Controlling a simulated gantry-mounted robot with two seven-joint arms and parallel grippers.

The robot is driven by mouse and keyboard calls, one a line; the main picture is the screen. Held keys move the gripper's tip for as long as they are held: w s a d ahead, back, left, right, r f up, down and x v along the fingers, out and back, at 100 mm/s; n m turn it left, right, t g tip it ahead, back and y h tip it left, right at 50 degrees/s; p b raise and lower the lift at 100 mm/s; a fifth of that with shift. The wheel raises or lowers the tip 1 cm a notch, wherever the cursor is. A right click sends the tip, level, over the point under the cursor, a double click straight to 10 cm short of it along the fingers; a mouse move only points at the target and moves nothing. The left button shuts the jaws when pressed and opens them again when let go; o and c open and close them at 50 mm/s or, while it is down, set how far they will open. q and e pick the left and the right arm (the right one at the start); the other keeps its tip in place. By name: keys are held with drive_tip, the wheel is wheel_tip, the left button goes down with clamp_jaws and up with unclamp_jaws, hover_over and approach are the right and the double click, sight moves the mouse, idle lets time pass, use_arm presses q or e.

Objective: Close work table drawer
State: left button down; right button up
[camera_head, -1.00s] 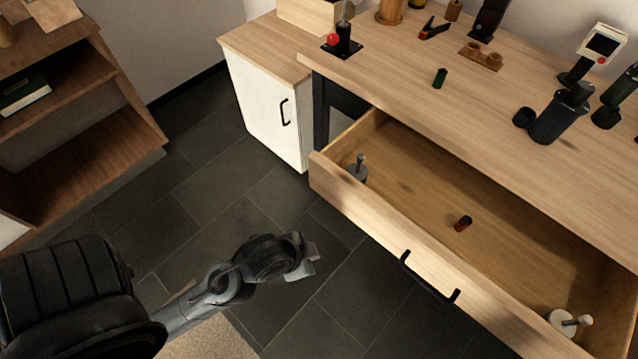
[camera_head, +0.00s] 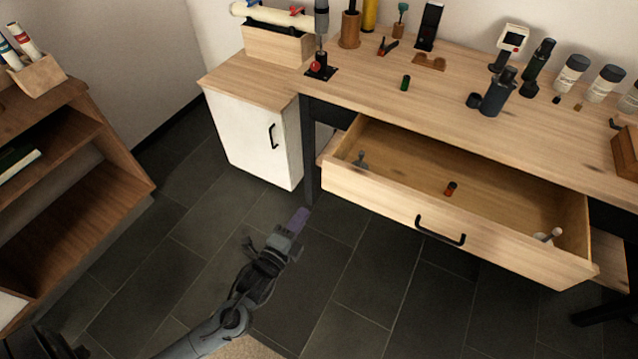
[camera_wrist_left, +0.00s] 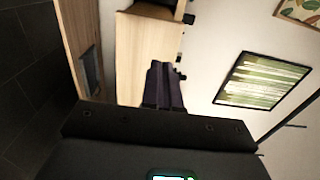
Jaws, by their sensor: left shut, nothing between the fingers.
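The work table drawer (camera_head: 400,217) is pulled well out from under the wooden work table (camera_head: 460,105). Its front carries a black bar handle (camera_head: 440,231). A small dark reddish cylinder (camera_head: 450,188) and a few small tools lie inside the drawer. My left gripper (camera_head: 300,218) is shut and empty, over the floor to the left of the drawer front, apart from it and from the handle. Its dark fingers also show in the left wrist view (camera_wrist_left: 163,88), with the drawer out of clear sight there. My right gripper is not in view.
A white cabinet (camera_head: 252,140) with a black handle stands left of the drawer. A brown shelf unit (camera_head: 70,180) is at the far left. Tools and bottles stand on the table top. The dark tiled floor (camera_head: 370,300) before the drawer is clear.

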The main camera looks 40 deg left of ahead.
sight(330, 174)
use_arm(q)
drive_tip(key=w+b, duration=0.1)
drive_tip(key=w, duration=0.3)
drive_tip(key=w+b, duration=0.2)
drive_tip(key=w, duration=0.1)
drive_tip(key=w+a+b, duration=0.1)
drive_tip(key=w+b, duration=0.1)
drive_tip(key=w, duration=0.2)
drive_tip(key=shift+w+a+f, duration=0.1)
drive_tip(key=shift+w, duration=0.2)
drive_tip(key=shift+w+b, duration=0.3)
drive_tip(key=shift+w, duration=0.1)
drive_tip(key=shift+w+a, duration=0.15)
drive_tip(key=shift+w, duration=0.2)
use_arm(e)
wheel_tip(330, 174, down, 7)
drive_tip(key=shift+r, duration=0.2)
use_arm(q)
drive_tip(key=shift+w, duration=0.1)
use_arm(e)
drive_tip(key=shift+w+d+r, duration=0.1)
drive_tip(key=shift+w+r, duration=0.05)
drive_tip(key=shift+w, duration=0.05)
